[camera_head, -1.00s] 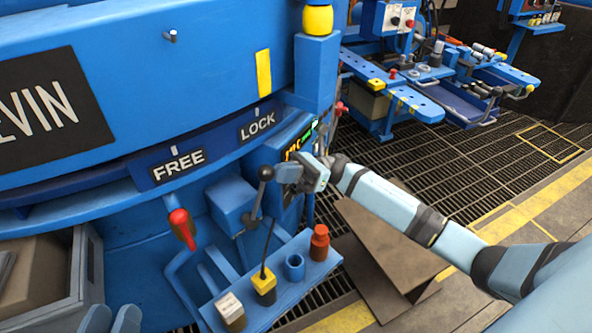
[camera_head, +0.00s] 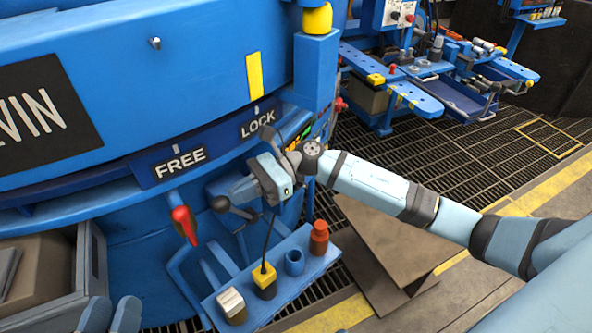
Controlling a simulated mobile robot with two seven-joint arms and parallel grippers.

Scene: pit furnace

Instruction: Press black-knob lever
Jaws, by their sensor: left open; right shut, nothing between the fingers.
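The black-knob lever has a round black knob (camera_head: 220,203) at its end and leans to the left, in front of a blue box under the FREE and LOCK labels. My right gripper (camera_head: 242,190), shut and empty, is just right of and above the knob, close against the lever. Whether it touches the lever is not clear, and the gripper hides part of the box behind it. My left gripper (camera_head: 111,314) is open at the bottom left edge, with only its two fingertips showing, well away from the lever.
Below is a blue rack (camera_head: 275,297) with a red bottle (camera_head: 319,237), a blue cup (camera_head: 295,262) and a yellow-banded container (camera_head: 264,281). A grey bin (camera_head: 88,270) is at left.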

